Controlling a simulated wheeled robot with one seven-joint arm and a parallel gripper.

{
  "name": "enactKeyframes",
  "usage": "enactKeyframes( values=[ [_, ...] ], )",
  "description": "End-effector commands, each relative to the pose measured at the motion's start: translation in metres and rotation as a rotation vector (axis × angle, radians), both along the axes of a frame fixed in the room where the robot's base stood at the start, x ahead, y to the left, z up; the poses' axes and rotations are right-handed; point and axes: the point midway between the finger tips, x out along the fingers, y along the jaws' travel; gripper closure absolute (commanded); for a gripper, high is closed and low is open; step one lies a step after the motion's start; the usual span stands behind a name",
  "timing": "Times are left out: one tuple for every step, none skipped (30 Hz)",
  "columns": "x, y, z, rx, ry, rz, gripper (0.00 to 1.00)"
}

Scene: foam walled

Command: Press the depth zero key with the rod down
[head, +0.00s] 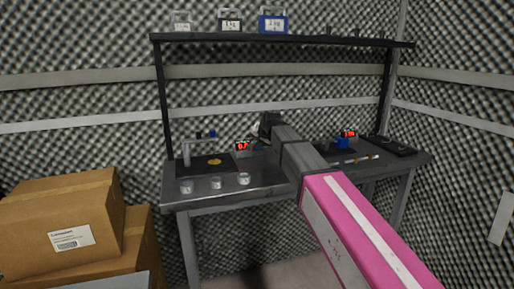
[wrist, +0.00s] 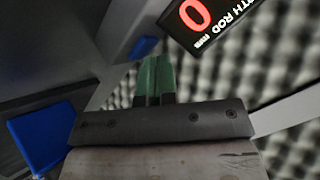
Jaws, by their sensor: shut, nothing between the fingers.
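My gripper (head: 266,124) is over the back middle of the bench in the head view, partly hidden by my arm. In the wrist view its green fingers (wrist: 155,78) are closed together with nothing between them. A black display (wrist: 212,20) with a red 0 and partly visible lettering ending in "TH ROD" and "mm" is just right of and beyond the fingers. A small blue block (wrist: 143,47) shows just left of the fingertips, and I cannot tell if they touch. A larger blue piece (wrist: 40,132) is at lower left. I cannot make out which part is the depth zero key.
The grey bench (head: 205,202) holds a small red-lit display (head: 242,146), a second one (head: 349,134), a stand (head: 187,152) and several glass jars (head: 216,183). A pale rod-like piece (head: 362,159) lies at right. A shelf (head: 330,41) spans above; cardboard boxes (head: 60,218) stand left.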

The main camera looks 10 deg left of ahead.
Motion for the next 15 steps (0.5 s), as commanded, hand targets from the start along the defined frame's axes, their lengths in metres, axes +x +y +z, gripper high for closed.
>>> enactKeyframes(
  values=[
    [0.000,0.000,0.000,-0.001,0.001,0.000,1.00],
    [0.000,0.000,0.001,-0.001,0.001,0.000,1.00],
    [0.000,0.000,0.002,-0.001,0.001,0.000,1.00],
    [0.000,0.000,0.003,-0.001,0.001,0.000,1.00],
    [0.000,0.000,0.004,-0.001,0.001,0.000,1.00],
    [0.000,0.000,0.005,-0.001,0.001,0.000,1.00],
    [0.000,0.000,0.007,-0.001,0.001,0.000,1.00],
    [0.000,0.000,0.008,-0.001,0.001,0.000,1.00],
    [0.000,0.000,0.010,0.000,0.000,0.000,1.00],
    [0.000,0.000,0.012,0.000,0.000,0.000,1.00],
    [0.000,0.000,0.014,0.000,0.000,0.000,1.00],
    [0.000,0.000,0.015,0.000,0.000,0.000,1.00],
    [0.000,0.000,0.016,0.000,0.000,0.000,1.00],
    [0.000,0.000,0.017,0.000,0.000,0.000,1.00],
    [0.000,0.000,0.017,0.000,0.000,0.000,1.00]
  ],
)
